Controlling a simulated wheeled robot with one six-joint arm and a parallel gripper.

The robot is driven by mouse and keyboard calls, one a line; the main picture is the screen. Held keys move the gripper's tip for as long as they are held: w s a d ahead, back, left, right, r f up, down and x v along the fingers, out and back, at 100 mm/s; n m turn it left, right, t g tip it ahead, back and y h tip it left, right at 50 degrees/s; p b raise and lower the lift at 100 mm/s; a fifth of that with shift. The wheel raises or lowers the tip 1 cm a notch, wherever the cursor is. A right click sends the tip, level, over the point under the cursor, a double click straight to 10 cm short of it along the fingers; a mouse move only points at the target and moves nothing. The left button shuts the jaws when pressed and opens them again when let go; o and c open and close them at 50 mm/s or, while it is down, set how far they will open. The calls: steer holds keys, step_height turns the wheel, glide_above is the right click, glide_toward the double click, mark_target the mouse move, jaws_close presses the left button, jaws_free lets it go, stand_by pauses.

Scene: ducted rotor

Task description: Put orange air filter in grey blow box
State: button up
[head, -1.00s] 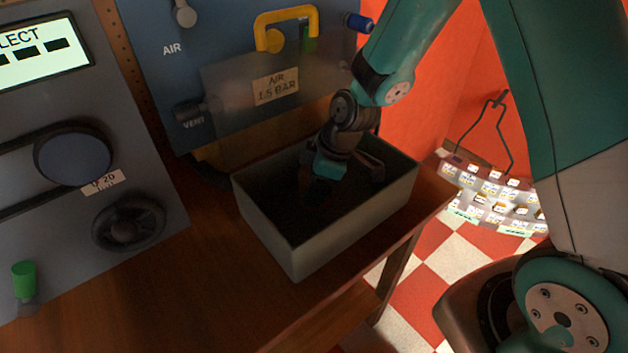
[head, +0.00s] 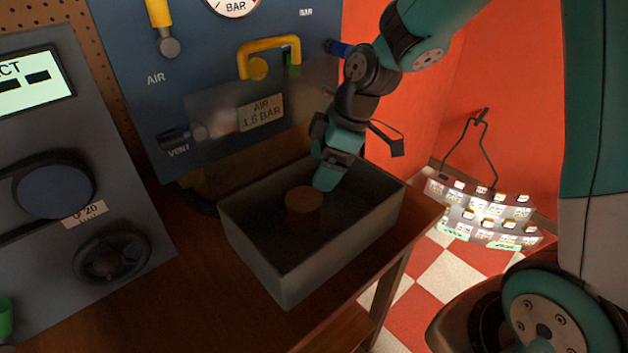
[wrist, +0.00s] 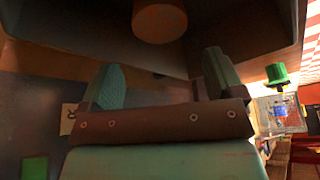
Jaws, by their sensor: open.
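The orange air filter (head: 304,202), a short cylinder that looks dull orange-brown in the shade, stands inside the grey blow box (head: 283,287). In the wrist view the filter (wrist: 159,20) shows at the top, beyond the fingertips and apart from them. The grey box (wrist: 255,20) surrounds it there. My gripper (head: 326,172) is over the back part of the box, up and to the right of the filter in the head view. In the wrist view my gripper (wrist: 160,80) has its two fingers spread with nothing between them.
The box stands on a brown wooden bench (head: 190,290). Behind it is a blue panel with a clear guard (head: 265,115) and a yellow handle (head: 268,55). A grey control unit (head: 70,190) stands at left. A lit rack (head: 480,212) is at right.

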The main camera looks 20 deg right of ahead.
steer(key=s+a+r+m, duration=0.2)
steer(key=s+r, duration=0.1)
steer(key=s, duration=0.3)
steer(key=s+a+r+m+g, duration=0.1)
steer(key=s+a+r+m, duration=0.1)
steer(key=s, duration=0.5)
steer(key=s+a+r+m, duration=0.2)
steer(key=s+r, duration=0.2)
steer(key=s, duration=0.3)
steer(key=shift+r+m+g, duration=0.15)
steer(key=shift+m+g, duration=0.15)
steer(key=shift+m, duration=0.1)
